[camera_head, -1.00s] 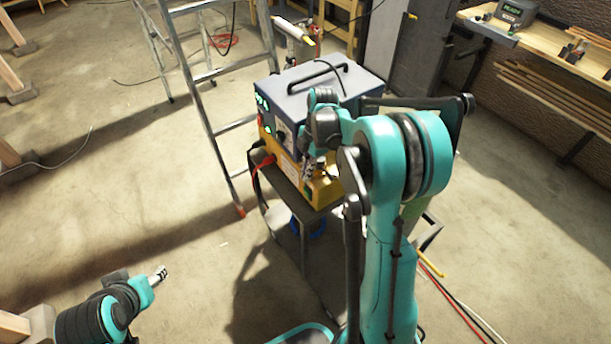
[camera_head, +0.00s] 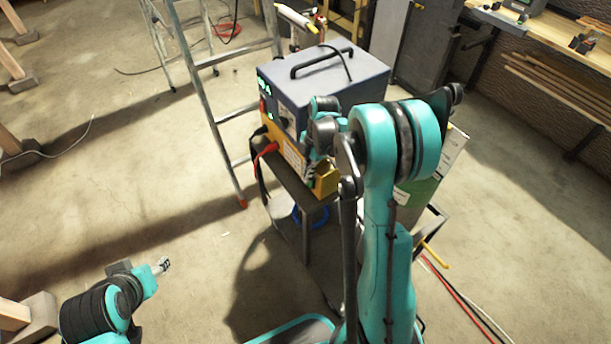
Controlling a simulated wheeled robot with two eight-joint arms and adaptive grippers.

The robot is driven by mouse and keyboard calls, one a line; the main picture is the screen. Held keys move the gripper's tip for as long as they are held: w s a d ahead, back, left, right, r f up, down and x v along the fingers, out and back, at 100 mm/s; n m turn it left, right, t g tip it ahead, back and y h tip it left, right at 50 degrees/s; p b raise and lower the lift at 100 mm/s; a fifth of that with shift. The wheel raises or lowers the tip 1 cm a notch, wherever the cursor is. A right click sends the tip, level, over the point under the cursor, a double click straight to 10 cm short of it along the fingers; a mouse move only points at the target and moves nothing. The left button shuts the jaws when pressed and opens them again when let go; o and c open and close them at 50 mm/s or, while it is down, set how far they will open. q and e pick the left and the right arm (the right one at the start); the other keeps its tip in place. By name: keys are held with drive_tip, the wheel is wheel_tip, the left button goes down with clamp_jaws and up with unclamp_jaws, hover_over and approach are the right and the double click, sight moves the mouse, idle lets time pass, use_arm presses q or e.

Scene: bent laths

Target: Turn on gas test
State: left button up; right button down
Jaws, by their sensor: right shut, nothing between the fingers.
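The welding machine (camera_head: 335,80) is a blue-grey box with a black top handle and a yellow lower part. It stands on a dark cart (camera_head: 300,205). Green lit displays (camera_head: 264,84) show on its left-facing panel, and a red cable plug (camera_head: 266,149) is at the yellow part. My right gripper (camera_head: 311,172) is shut and empty, close to the machine's yellow lower section. Whether it touches is unclear. My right wrist and arm hide part of the machine, and I cannot make out a gas test control. My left gripper (camera_head: 163,265) is low at the left, away from the machine.
An aluminium ladder (camera_head: 210,110) stands just left of the machine. A green and white cylinder (camera_head: 428,182) is behind my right arm. A wooden workbench (camera_head: 540,50) is at the upper right. Cables (camera_head: 455,297) lie on the floor at right.

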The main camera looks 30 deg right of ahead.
drive_tip(key=shift+d, duration=0.1)
drive_tip(key=shift+w+d+r, duration=0.2)
drive_tip(key=shift+d+r, duration=0.2)
drive_tip(key=shift+d, duration=0.15)
drive_tip(key=shift+r, duration=0.1)
drive_tip(key=r, duration=0.2)
drive_tip(key=d+r, duration=0.1)
drive_tip(key=r, duration=0.4)
drive_tip(key=shift+d, duration=0.15)
drive_tip(key=shift+a+r, duration=0.3)
drive_tip(key=shift+r, duration=0.05)
drive_tip(key=shift+a, duration=0.1)
